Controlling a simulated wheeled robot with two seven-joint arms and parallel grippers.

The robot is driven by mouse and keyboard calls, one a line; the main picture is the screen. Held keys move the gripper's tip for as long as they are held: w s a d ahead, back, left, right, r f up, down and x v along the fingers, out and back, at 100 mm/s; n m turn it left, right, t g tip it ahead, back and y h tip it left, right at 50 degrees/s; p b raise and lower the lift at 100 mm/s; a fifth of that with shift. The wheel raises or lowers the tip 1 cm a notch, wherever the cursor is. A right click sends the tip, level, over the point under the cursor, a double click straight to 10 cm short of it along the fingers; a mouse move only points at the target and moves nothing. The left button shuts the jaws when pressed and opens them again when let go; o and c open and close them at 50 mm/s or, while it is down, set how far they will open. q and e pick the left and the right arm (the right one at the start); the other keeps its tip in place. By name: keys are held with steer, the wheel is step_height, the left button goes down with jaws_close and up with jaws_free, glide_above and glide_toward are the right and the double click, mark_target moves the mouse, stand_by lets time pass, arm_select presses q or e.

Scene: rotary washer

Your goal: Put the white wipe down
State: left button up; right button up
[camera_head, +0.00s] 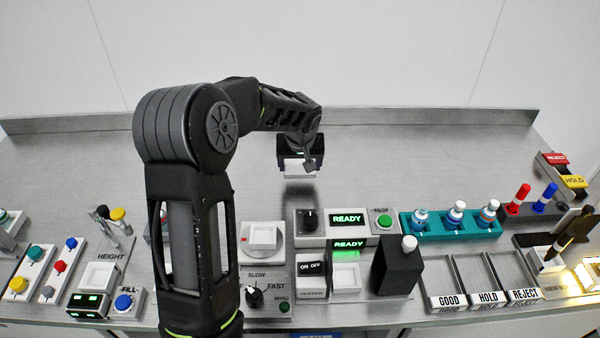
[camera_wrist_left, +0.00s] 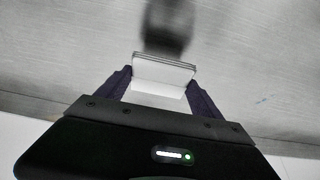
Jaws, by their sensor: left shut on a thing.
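The white wipe (camera_head: 300,166) is a small white block-like pad with thin grey layers along one edge. My left gripper (camera_head: 300,158) is shut on it and holds it above the bare metal bench, behind the row of devices. In the left wrist view the wipe (camera_wrist_left: 165,72) sits between the two dark fingers of the left gripper (camera_wrist_left: 162,85). A dark blurred shadow lies on the bench beyond it. My right gripper is in neither view.
The metal bench (camera_head: 420,150) is clear at the back. Button boxes (camera_head: 60,262) stand at left.

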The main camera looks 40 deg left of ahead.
mark_target(300, 170)
arm_select(q)
step_height(300, 170, down, 3)
steer(key=shift+p, duration=0.35)
steer(key=shift+f, duration=0.35)
steer(key=shift+f, duration=0.15)
steer(key=o, duration=1.2)
